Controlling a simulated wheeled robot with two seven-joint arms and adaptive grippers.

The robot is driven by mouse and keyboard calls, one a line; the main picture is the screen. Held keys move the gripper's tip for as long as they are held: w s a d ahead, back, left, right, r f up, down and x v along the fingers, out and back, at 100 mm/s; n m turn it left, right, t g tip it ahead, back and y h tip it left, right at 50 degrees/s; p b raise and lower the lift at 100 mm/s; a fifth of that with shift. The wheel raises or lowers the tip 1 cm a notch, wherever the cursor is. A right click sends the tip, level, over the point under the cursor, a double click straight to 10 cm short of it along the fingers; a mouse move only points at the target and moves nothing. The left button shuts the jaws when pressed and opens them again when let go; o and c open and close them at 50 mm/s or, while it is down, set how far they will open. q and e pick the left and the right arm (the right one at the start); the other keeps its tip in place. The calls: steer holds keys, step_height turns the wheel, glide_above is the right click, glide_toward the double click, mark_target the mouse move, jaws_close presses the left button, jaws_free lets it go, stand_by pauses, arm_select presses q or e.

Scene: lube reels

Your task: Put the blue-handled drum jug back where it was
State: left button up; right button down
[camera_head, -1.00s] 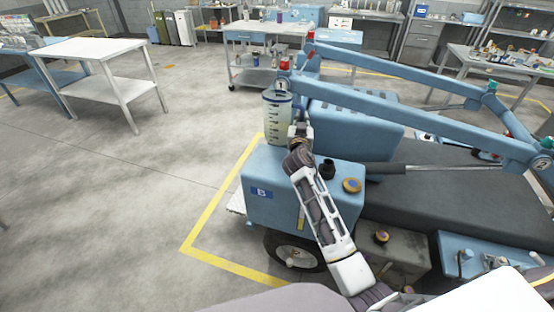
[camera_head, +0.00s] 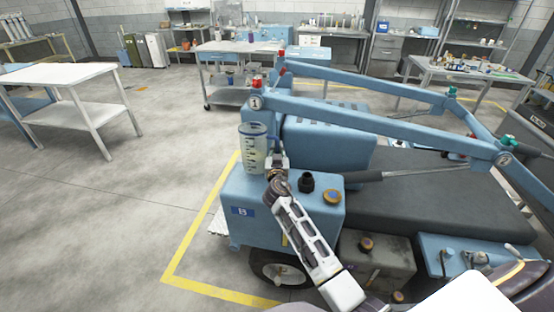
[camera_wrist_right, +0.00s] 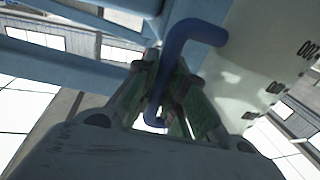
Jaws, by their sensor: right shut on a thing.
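The drum jug (camera_head: 252,152) is a clear, tall container with dark scale marks and a blue rim. In the head view it is upright at the back left corner of the blue housing marked B (camera_head: 242,211). I cannot tell whether its base touches the housing top. My right gripper (camera_head: 277,160) is at the jug's right side. In the right wrist view the gripper (camera_wrist_right: 165,105) is shut on the bent blue handle (camera_wrist_right: 195,32), with the pale jug wall (camera_wrist_right: 262,65) to the right. My left gripper is not in view.
A black cap (camera_head: 306,181) and a yellow-rimmed knob (camera_head: 332,197) stand on the housing, right of my gripper. A white table (camera_head: 65,75) stands far left. The floor left of the yellow line is clear.

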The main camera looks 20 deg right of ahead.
stand_by(0.3)
steer(key=shift+f, duration=1.75)
arm_select(q)
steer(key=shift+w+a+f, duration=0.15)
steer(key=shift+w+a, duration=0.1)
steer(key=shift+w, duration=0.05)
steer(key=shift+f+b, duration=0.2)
steer(key=shift+b, duration=0.15)
arm_select(e)
steer(key=shift+f, duration=0.15)
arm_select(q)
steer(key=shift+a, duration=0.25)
arm_select(e)
steer(key=c, duration=1.5)
jaws_free()
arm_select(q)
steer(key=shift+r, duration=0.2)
